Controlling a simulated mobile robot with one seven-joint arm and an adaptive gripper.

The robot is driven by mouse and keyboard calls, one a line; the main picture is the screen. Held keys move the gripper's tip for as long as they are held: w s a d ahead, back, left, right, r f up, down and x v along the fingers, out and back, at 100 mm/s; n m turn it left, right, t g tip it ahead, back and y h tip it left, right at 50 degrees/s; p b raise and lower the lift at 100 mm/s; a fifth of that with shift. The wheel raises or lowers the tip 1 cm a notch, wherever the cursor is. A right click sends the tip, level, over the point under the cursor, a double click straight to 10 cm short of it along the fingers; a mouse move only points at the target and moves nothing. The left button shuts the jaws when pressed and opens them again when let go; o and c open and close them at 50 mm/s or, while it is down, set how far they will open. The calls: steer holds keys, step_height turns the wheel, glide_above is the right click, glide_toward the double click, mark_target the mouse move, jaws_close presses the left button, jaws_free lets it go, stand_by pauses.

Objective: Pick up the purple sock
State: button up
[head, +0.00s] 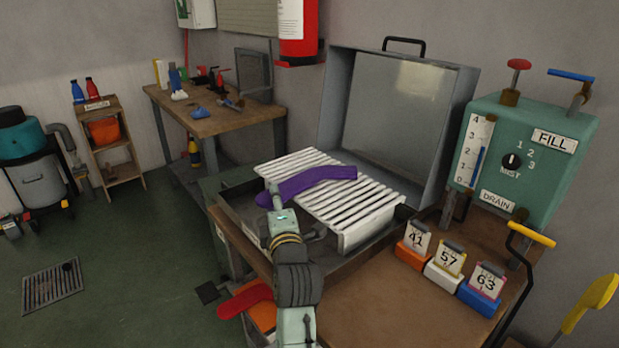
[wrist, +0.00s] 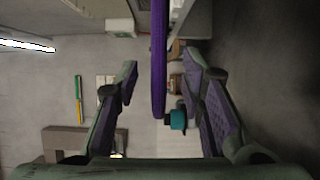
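The purple sock (head: 315,180) lies across the white slatted rack (head: 365,213) in the open metal case, its left end over the rack's left edge. In the wrist view the sock (wrist: 159,90) is a narrow purple strip standing between my two fingers. My gripper (head: 272,190) is at the sock's left end. In the wrist view my gripper (wrist: 160,70) is open, with a visible gap between the sock and each finger. Part of the sock's left end is hidden by my gripper in the head view.
The case lid (head: 400,115) stands up behind the rack. A green machine (head: 540,155) with a gauge and dial is at right. Numbered cards 41, 57 and 63 (head: 485,280) stand on the bench (head: 380,310). A red board-like piece (head: 245,298) lies at the bench's left.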

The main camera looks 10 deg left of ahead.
steer(key=shift+x, duration=1.55)
steer(key=shift+c, duration=0.2)
jaws_close()
